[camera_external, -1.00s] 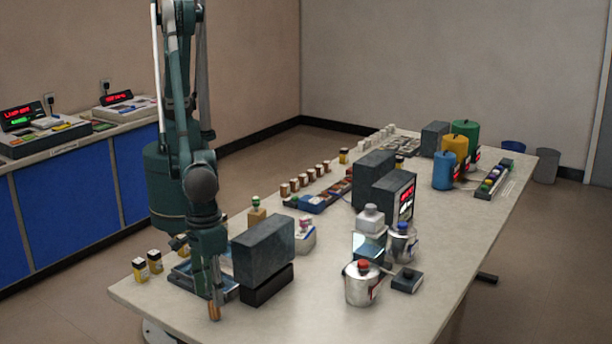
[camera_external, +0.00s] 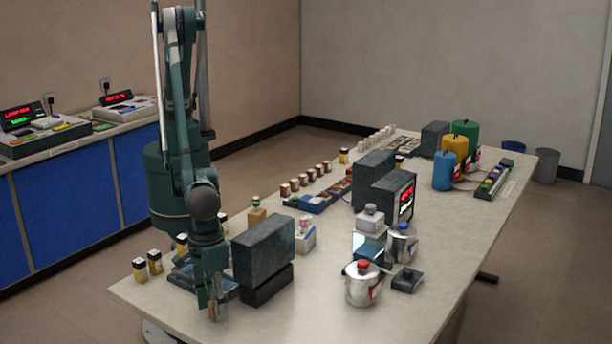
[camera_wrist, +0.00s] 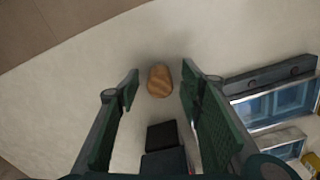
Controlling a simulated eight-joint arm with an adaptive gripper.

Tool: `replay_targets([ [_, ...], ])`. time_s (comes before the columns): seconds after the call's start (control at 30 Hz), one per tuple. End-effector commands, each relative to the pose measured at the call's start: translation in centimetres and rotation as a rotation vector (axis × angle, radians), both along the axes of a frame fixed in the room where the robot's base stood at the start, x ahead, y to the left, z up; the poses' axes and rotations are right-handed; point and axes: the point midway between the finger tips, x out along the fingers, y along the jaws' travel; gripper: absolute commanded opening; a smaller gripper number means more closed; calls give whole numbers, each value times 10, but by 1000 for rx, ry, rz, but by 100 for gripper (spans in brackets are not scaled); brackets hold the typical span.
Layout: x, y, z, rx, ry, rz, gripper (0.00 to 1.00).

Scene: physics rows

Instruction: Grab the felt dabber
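The likely felt dabber is a small upright piece with a rounded wooden top (camera_wrist: 160,80), near the table's front-left edge. My gripper (camera_wrist: 160,88) is open, with one green finger on each side of the wooden top and a visible gap to both. In the external view my gripper (camera_external: 213,299) points down at the table, and its fingers hide most of the dabber. The dabber's lower part and any felt are hidden.
A large grey block (camera_external: 263,250) on a black base (camera_external: 267,285) stands close to the right of my gripper. A blue-grey tray (camera_wrist: 275,100) lies beside the fingers. Yellow-black bottles (camera_external: 154,262) stand to the left. A steel pot (camera_external: 362,285) stands farther right.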

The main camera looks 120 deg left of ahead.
Motion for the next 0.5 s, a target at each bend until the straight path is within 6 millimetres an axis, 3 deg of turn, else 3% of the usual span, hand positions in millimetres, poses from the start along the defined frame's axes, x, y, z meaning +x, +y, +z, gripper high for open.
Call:
replay_targets([
  [0.1, 0, 0, 0, 0, 0, 0, 36],
  [0.3, 0, 0, 0, 0, 0, 0, 10],
  [0.5, 0, 0, 0, 0, 0, 0, 9],
])
